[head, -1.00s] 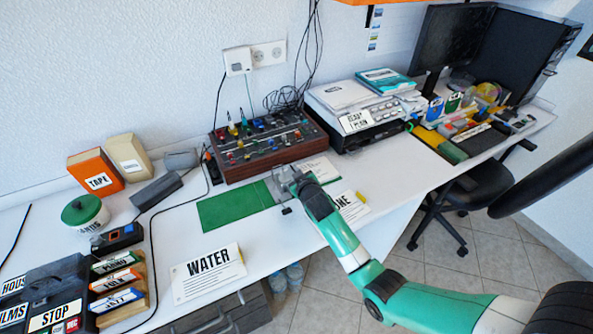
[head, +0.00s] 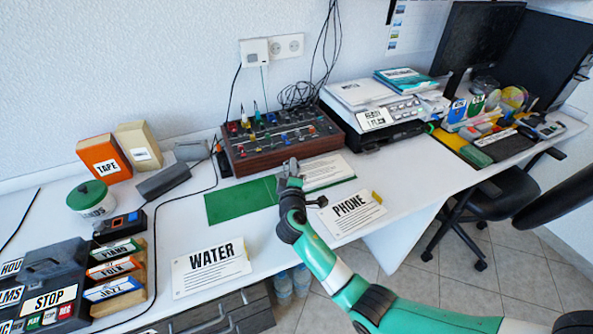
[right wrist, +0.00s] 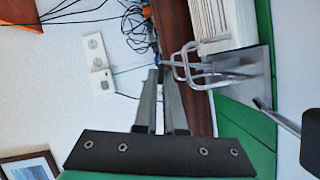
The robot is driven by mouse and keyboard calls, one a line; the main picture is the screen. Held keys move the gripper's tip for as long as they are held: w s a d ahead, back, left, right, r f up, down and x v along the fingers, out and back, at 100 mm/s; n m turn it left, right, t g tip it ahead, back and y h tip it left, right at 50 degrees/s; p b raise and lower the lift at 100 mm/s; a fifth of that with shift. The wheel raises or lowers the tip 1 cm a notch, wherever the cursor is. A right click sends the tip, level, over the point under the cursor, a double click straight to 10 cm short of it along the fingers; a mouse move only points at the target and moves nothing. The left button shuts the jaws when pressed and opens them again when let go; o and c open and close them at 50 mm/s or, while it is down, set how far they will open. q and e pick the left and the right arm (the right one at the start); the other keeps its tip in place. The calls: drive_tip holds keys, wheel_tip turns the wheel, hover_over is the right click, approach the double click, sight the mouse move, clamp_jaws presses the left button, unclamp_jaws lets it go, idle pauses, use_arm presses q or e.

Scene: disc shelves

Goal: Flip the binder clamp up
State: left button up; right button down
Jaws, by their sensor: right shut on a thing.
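The open green binder (head: 242,200) lies on the white desk, with a stack of white sheets (head: 325,172) on its right part. In the right wrist view, the binder clamp is a grey metal plate (right wrist: 245,88) with bent wire loops (right wrist: 200,68) beside the sheets. My right gripper (head: 290,167) is over the binder. In the right wrist view its fingertips (right wrist: 160,72) are shut on the end of the clamp's wire. My wrist hides most of the clamp in the head view. My left gripper is not in view.
The switch panel (head: 280,140) stands close behind the binder. A black cable (head: 160,220) runs left of the binder. The desk is clear farther right (head: 410,170).

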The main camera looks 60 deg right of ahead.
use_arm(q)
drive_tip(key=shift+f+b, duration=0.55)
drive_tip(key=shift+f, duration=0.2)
use_arm(e)
drive_tip(key=shift+w+a+f+n+h, duration=0.15)
drive_tip(key=shift+w+a+n+h, duration=0.2)
drive_tip(key=shift+n, duration=0.35)
drive_tip(key=shift+s, duration=0.1)
drive_tip(key=c, duration=1.3)
unclamp_jaws()
